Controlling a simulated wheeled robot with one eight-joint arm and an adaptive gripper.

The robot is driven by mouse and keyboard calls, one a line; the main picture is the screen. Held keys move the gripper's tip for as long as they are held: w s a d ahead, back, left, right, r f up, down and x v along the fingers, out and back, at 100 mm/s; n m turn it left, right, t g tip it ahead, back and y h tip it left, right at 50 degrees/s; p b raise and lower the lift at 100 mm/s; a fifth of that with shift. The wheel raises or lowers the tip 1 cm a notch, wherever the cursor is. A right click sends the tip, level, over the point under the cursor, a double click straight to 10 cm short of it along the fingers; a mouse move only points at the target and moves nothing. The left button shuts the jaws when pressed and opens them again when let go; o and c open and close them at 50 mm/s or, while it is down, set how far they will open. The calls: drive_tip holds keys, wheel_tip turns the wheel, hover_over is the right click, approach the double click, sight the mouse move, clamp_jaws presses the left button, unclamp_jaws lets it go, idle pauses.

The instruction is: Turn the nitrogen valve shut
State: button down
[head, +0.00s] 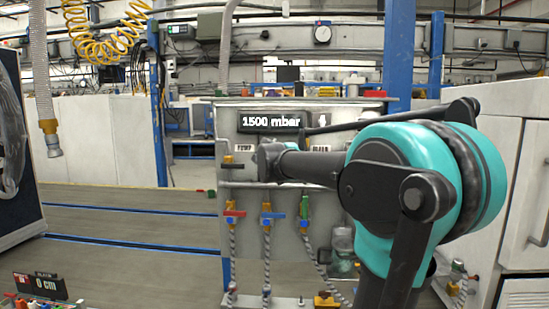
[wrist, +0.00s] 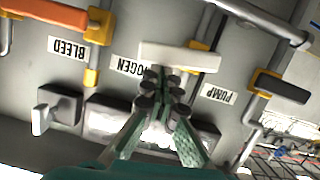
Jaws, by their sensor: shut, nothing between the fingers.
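In the wrist view, which looks upside down, my gripper (wrist: 162,82) is shut and empty. Its fingertips are at the lower edge of a pale, bar-shaped handle (wrist: 180,55), and I cannot tell if they touch it. The handle lies crosswise beside a yellow fitting (wrist: 208,52) on the grey panel. The label next to it reads "…OGEN" (wrist: 128,66), its other end hidden by the gripper, so this is the nitrogen valve. In the head view my arm reaches in from the right and hides this valve.
An orange handle (wrist: 48,12) sits near the BLEED label (wrist: 68,48), and a black handle (wrist: 283,87) near the PUMP label (wrist: 218,95). A display (head: 271,122) reads 1500 mbar. Red (head: 235,213), blue (head: 267,214) and green (head: 304,207) fittings with hoses sit lower on the panel.

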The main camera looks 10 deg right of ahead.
drive_tip(key=shift+s+d+f+m, duration=0.1)
drive_tip(key=shift+d+f+m, duration=0.15)
drive_tip(key=shift+m, duration=0.25)
drive_tip(key=shift+f, duration=0.1)
idle(0.3)
